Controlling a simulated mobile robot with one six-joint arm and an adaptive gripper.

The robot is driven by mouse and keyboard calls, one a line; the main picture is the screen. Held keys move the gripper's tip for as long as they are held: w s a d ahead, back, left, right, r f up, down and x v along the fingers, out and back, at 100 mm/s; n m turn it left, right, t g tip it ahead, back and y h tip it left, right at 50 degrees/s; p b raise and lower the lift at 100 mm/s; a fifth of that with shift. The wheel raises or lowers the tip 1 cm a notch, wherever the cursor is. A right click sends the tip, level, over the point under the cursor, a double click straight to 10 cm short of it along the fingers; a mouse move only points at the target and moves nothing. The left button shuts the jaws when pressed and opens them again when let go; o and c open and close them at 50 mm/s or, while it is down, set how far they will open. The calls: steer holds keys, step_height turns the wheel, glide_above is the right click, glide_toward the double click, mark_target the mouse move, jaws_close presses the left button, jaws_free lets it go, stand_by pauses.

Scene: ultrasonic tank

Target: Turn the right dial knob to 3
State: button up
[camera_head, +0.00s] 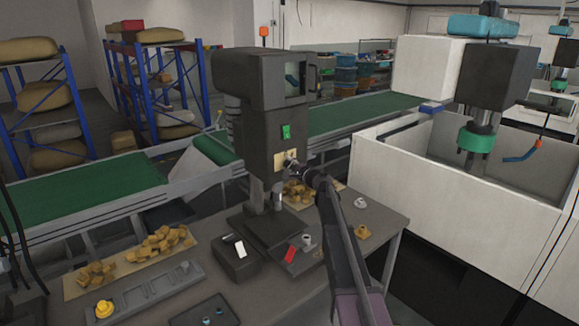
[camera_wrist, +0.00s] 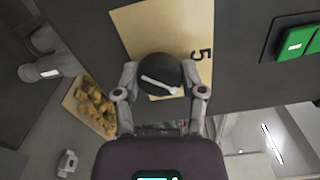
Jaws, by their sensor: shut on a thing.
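The dial knob (camera_wrist: 157,68) is round and dark with a white pointer bar, seen in the wrist view. It sits on a beige dial plate (camera_wrist: 130,28), and a sideways 5 is printed to its right in that picture. The other numbers are hidden or too small to read. My gripper (camera_wrist: 160,80) has one finger on each side of the knob and is shut on it. In the head view my gripper (camera_head: 301,169) reaches the front of the dark machine (camera_head: 262,140), by the beige plate (camera_head: 279,160); the knob is mostly hidden there. I cannot make out a second knob.
A green switch (camera_head: 286,131) is above the plate and also shows in the wrist view (camera_wrist: 296,42). The grey table (camera_head: 345,215) below carries brown pieces (camera_head: 160,243), a grey tray (camera_head: 150,295) and a red item (camera_head: 290,253). A white tank (camera_head: 430,185) stands to the right.

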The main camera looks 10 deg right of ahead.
steer(key=shift+w, duration=0.1)
stand_by(0.3)
steer(key=o, duration=1.1)
steer(key=shift+o, duration=0.2)
steer(key=v, duration=1.2)
steer(key=shift+d, duration=0.1)
